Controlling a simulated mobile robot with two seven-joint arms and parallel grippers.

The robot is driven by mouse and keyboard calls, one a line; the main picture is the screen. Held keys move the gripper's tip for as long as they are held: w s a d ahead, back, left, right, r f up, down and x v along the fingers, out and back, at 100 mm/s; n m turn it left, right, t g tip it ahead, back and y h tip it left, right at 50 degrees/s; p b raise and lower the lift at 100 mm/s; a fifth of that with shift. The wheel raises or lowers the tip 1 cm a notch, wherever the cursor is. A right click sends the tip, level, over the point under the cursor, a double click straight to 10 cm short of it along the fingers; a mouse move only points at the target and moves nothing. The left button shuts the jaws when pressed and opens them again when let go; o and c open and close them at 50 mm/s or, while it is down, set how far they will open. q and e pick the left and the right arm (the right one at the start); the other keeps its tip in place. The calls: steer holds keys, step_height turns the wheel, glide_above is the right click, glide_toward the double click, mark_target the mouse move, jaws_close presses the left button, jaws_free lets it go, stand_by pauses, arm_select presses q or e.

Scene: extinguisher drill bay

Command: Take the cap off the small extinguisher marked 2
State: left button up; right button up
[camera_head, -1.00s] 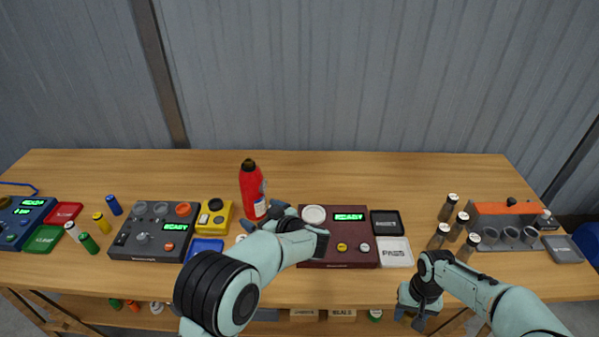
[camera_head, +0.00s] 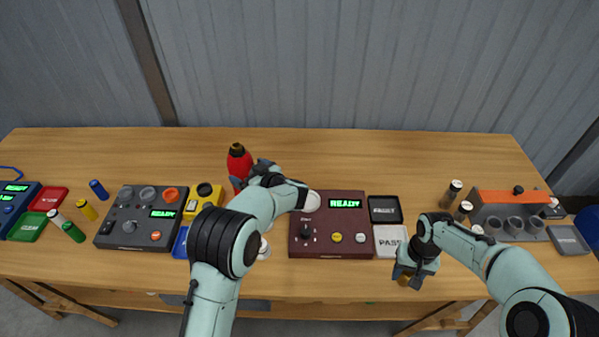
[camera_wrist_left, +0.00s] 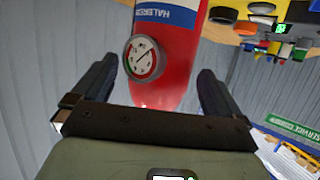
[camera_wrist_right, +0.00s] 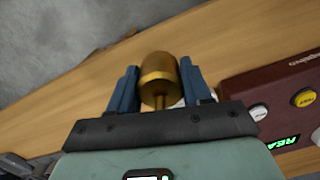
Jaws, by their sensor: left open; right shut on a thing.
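The large red extinguisher (camera_head: 238,160) stands upright at the back of the table, partly hidden by my left arm. In the left wrist view its red body (camera_wrist_left: 172,75), with a round gauge and a blue-and-white label, lies between the fingers. My left gripper (camera_head: 262,172) is open around or just in front of it; contact cannot be told. My right gripper (camera_head: 408,277) is shut on a brass-coloured cylinder (camera_wrist_right: 158,78), near the table's front edge. Small dark-bodied bottles with caps (camera_head: 452,193) stand at the right; no marking 2 is readable.
A maroon panel (camera_head: 345,228) reads READY, with a black tray (camera_head: 385,209) and a white PASS tray (camera_head: 390,243) beside it. A grey holder with an orange top (camera_head: 508,198) stands right. A grey panel (camera_head: 125,212) and yellow box (camera_head: 200,198) stand left.

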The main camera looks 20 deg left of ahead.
arm_select(q)
steer(key=x, duration=0.4)
steer(key=shift+w+a, duration=0.15)
steer(key=shift+a, duration=0.25)
steer(key=c, duration=1.5)
steer(key=shift+r, duration=0.2)
steer(key=c, duration=0.4)
steer(key=shift+o, duration=0.2)
